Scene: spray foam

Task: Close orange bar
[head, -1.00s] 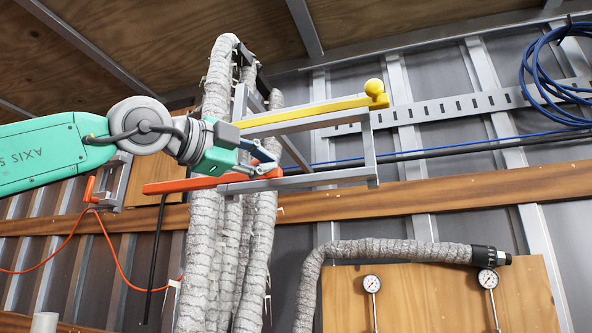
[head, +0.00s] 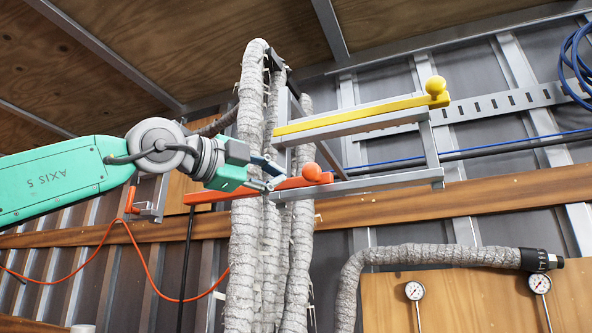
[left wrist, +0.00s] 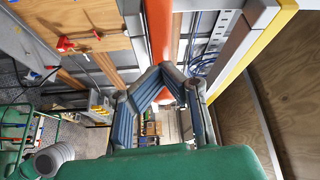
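In the left wrist view the orange bar (left wrist: 159,30) runs down behind my fingertips, and orange shows through the gap between the fingers. My left gripper (head: 280,179) is just left of the knob, in front of the bar. Its fingers converge to a point in the left wrist view (left wrist: 162,70), with nothing seen gripped. I cannot tell whether it touches the bar. My right gripper is out of view.
A yellow bar (head: 350,117) with a yellow knob (head: 435,86) lies along the frame's upper arm. Thick wrapped pipes (head: 245,250) stand behind the gripper. A wooden panel with gauges (head: 415,291) is at lower right. A red-orange handle (head: 130,199) is at left.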

